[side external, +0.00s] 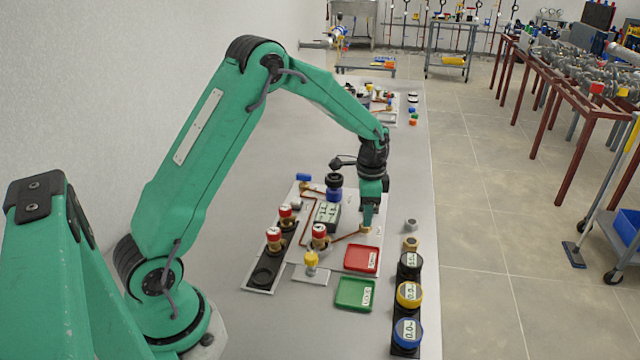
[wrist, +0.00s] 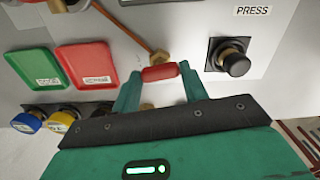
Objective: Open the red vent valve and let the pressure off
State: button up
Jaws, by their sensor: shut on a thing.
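The red vent valve handle (wrist: 160,72) is a small red bar between my fingertips in the wrist view. A brass fitting (wrist: 158,56) and a thin copper pipe (wrist: 122,22) lead up to it. My gripper (wrist: 158,78) is shut on the red handle, one finger at each end. In the side view my gripper (side external: 368,218) points down at the panel (side external: 300,262), above the end of the copper pipe (side external: 348,236). The handle itself is hidden there by the fingers. How far the valve is turned cannot be told.
A red tray (side external: 361,259) and a green tray (side external: 356,293) lie close by. Black, yellow and blue gauges (side external: 408,295) stand at the bench's front right. Several red-topped brass parts (side external: 319,236) stand left. A black knob (wrist: 237,65) sits near the "PRESS" label (wrist: 252,11).

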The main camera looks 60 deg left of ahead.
jog(key=n, duration=0.8)
jog(key=shift+r, duration=0.1)
jog(key=n, duration=0.8)
dwell(0.5)
jog(key=o, duration=1)
